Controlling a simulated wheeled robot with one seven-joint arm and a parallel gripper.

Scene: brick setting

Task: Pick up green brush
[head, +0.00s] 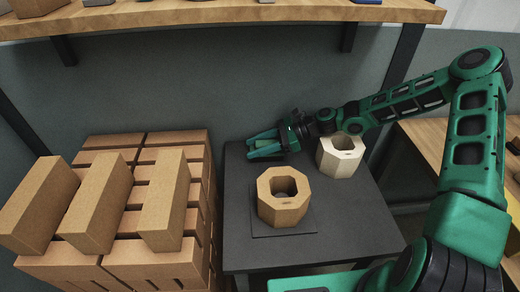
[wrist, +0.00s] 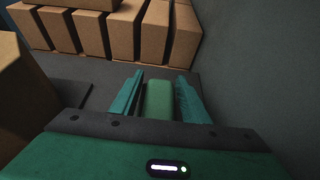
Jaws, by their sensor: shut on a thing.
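The green brush (wrist: 158,100) shows in the wrist view as a plain green block shape between the two teal fingers. My gripper (wrist: 160,97) is shut on it. In the head view my gripper (head: 262,146) is low over the back left part of the dark table (head: 350,228), pointing left. The brush is hard to tell apart from the fingers there. I cannot tell whether the brush still touches the table.
A tan octagonal block with a hole (head: 283,205) sits on a dark plate at the table's front. A paler holed block (head: 341,163) stands under my arm. Stacked bricks (head: 160,200) are at left. A wooden shelf (head: 220,12) hangs above, with a wall behind.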

